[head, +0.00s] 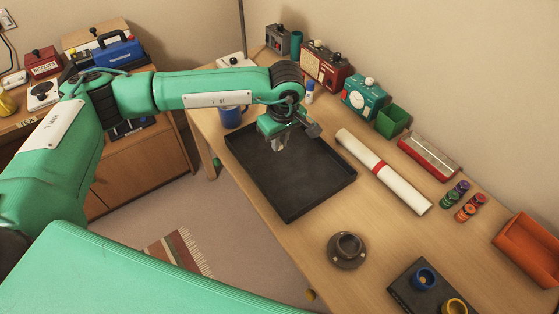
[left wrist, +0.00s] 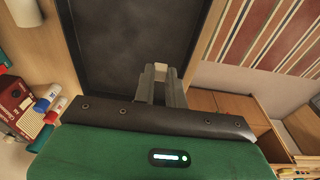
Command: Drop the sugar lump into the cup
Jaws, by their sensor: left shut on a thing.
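My left gripper (head: 279,146) is above the black tray, near its far end, pointing down. In the left wrist view its fingers (left wrist: 161,78) are shut on a small pale lump (left wrist: 160,71), which looks like the sugar lump. The lump is hard to make out in the head view. A dark grey cup (head: 348,243) stands upright on a matching saucer (head: 333,258) at the near side of the desk, apart from the gripper. My right gripper is not in view.
The shallow black tray (head: 302,212) lies below the gripper. A white roll with a red band (head: 400,187) lies right of it. A blue mug (head: 231,117) stands behind the tray. A dark board (head: 405,285) with small blue and yellow cups is at the front. Bare desk surrounds the saucer.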

